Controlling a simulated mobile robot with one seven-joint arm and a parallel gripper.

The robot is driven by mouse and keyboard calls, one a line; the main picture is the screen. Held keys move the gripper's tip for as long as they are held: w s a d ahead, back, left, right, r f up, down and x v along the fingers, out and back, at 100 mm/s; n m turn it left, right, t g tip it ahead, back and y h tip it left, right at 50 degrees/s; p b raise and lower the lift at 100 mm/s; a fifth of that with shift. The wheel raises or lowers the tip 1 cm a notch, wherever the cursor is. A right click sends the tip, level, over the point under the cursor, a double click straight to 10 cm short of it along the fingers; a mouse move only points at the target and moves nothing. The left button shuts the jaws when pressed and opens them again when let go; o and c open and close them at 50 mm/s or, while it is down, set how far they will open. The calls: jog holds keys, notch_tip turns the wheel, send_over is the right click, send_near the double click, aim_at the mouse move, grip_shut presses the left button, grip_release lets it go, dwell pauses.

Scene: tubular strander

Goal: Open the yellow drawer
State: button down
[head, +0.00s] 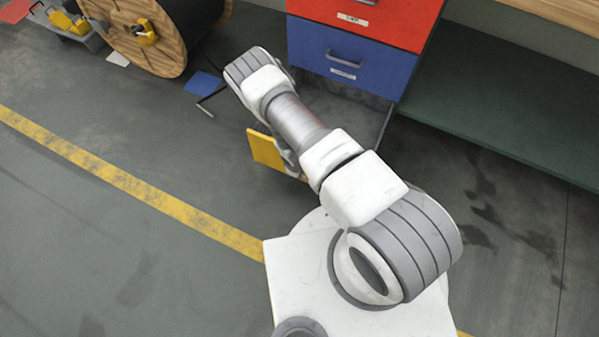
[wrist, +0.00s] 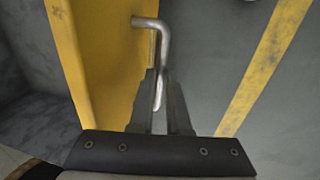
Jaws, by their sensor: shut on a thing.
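The yellow drawer (head: 265,149) stands pulled out from under the blue drawer in the head view, its yellow front partly hidden behind my arm. Its inside shows grey between the yellow front and the cabinet. In the wrist view the yellow front (wrist: 100,60) fills the left middle, with the grey drawer interior at the far left. A metal bar handle (wrist: 163,45) stands out from the front. My gripper (wrist: 163,105) is shut on the handle near its lower end. In the head view the gripper is mostly hidden by my arm.
A blue drawer (head: 340,58) and a red drawer (head: 385,20) are shut above. A green shelf (head: 500,110) is at the right. A wooden cable reel (head: 140,35) stands at the back left. The floor with a yellow line (head: 130,188) is clear at the left.

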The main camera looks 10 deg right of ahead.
jog(key=shift+s+a, duration=0.25)
jog(key=shift+s, duration=0.05)
jog(key=c, duration=0.9)
grip_release()
jog(key=s+r+p, duration=0.1)
jog(key=r, duration=0.4)
jog(key=a+r+p, duration=0.1)
jog(key=r+p, duration=0.1)
jog(key=r, duration=0.4)
jog(key=s+r+p, duration=0.1)
jog(key=r+p, duration=0.1)
jog(key=r, duration=0.4)
jog(key=shift+s+a, duration=0.3)
jog(key=shift+a, duration=0.1)
jog(key=shift+r, duration=0.1)
